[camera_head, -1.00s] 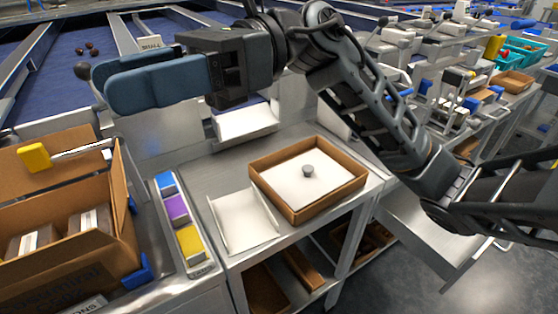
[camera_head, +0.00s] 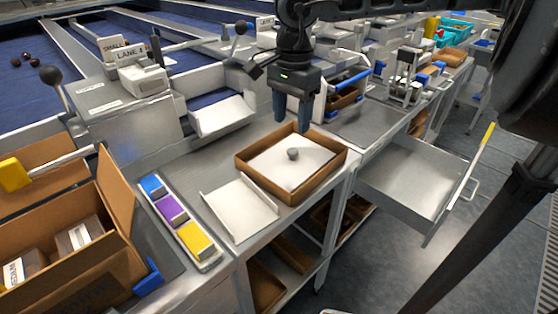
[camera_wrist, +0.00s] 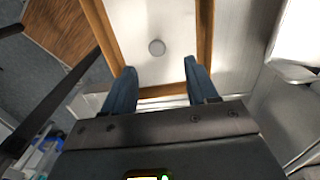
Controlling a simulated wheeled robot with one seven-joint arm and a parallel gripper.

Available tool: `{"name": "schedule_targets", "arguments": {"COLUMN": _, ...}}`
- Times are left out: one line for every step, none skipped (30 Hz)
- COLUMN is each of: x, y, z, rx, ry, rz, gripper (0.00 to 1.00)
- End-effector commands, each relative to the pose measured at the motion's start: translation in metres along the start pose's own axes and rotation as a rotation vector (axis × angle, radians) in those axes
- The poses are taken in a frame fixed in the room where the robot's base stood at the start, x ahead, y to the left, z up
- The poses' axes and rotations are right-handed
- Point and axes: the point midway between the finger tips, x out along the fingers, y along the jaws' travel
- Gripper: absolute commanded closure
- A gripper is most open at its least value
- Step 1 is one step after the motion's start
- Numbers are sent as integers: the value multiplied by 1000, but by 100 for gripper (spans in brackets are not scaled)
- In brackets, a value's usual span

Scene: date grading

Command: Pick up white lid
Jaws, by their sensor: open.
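The white lid (camera_head: 275,168) is a flat panel with a round grey knob (camera_head: 293,154) in its middle. It lies inside a shallow brown cardboard tray (camera_head: 287,197) on the metal table. In the wrist view the lid (camera_wrist: 178,25) and its knob (camera_wrist: 156,47) show beyond my fingertips. My gripper (camera_head: 292,115) points down with two blue fingers above the far side of the tray, apart from the lid. In the wrist view my gripper (camera_wrist: 160,70) is open and empty, with the knob roughly centred between the finger lines.
A white sloped sheet-like tray (camera_head: 240,208) sits left of the brown tray. A holder with blue, purple and yellow blocks (camera_head: 180,222) and an open carton (camera_head: 125,220) stand further left. An open metal drawer (camera_head: 412,180) juts out at the right.

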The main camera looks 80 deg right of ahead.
Motion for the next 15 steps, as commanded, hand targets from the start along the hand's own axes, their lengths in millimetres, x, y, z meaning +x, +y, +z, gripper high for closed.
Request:
{"name": "schedule_targets", "arguments": {"x": 2, "y": 1, "z": -4, "rx": 3, "ry": 10, "rz": 3, "gripper": 42}}
{"name": "schedule_targets", "arguments": {"x": 4, "y": 2, "z": -5, "rx": 3, "ry": 12, "rz": 4, "gripper": 42}}
{"name": "schedule_targets", "arguments": {"x": 8, "y": 2, "z": -5, "rx": 3, "ry": 13, "rz": 5, "gripper": 42}}
{"name": "schedule_targets", "arguments": {"x": 11, "y": 2, "z": -5, "rx": 3, "ry": 11, "rz": 5, "gripper": 42}}
{"name": "schedule_targets", "arguments": {"x": 14, "y": 2, "z": -4, "rx": 3, "ry": 9, "rz": 5, "gripper": 42}}
{"name": "schedule_targets", "arguments": {"x": 18, "y": 2, "z": -4, "rx": 2, "ry": 10, "rz": 4, "gripper": 42}}
{"name": "schedule_targets", "arguments": {"x": 21, "y": 2, "z": -4, "rx": 2, "ry": 9, "rz": 4, "gripper": 42}}
{"name": "schedule_targets", "arguments": {"x": 24, "y": 2, "z": -4, "rx": 2, "ry": 9, "rz": 4, "gripper": 42}}
{"name": "schedule_targets", "arguments": {"x": 27, "y": 2, "z": -4, "rx": 2, "ry": 8, "rz": 3, "gripper": 42}}
{"name": "schedule_targets", "arguments": {"x": 29, "y": 2, "z": -3, "rx": 2, "ry": 8, "rz": 3, "gripper": 42}}
{"name": "schedule_targets", "arguments": {"x": 32, "y": 3, "z": -3, "rx": 2, "ry": 8, "rz": 3, "gripper": 42}}
{"name": "schedule_targets", "arguments": {"x": 36, "y": 4, "z": -3, "rx": 2, "ry": 7, "rz": 4, "gripper": 42}}
{"name": "schedule_targets", "arguments": {"x": 40, "y": 4, "z": -3, "rx": 2, "ry": 6, "rz": 4, "gripper": 42}}
{"name": "schedule_targets", "arguments": {"x": 44, "y": 5, "z": -2, "rx": 3, "ry": 6, "rz": 4, "gripper": 42}}
{"name": "schedule_targets", "arguments": {"x": 49, "y": 5, "z": -2, "rx": 3, "ry": 6, "rz": 4, "gripper": 42}}
